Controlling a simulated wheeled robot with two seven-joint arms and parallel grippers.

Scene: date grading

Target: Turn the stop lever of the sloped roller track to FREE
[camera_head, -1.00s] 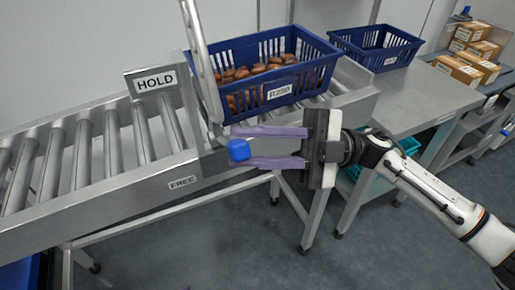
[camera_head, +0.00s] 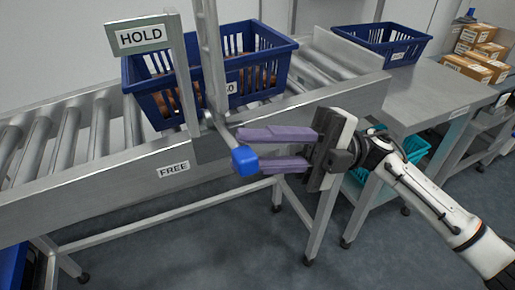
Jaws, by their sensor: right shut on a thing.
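The stop lever's blue knob (camera_head: 245,160) sits at the near side of the sloped roller track (camera_head: 95,190). A short metal arm runs from it up and left to the frame. My right gripper (camera_head: 246,150) comes in from the right, its purple fingers shut on the knob. The FREE label (camera_head: 173,170) is on the track's side rail, left of the knob. The HOLD sign (camera_head: 140,36) stands on a raised plate beside a metal post (camera_head: 186,90). My left gripper is not in view.
A blue crate (camera_head: 262,88) of dates sits on the rollers behind the post, its label partly hidden. Another blue crate (camera_head: 405,47) stands on the metal table (camera_head: 435,95) at right. Cardboard boxes (camera_head: 470,67) lie farther right. Floor is clear in front.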

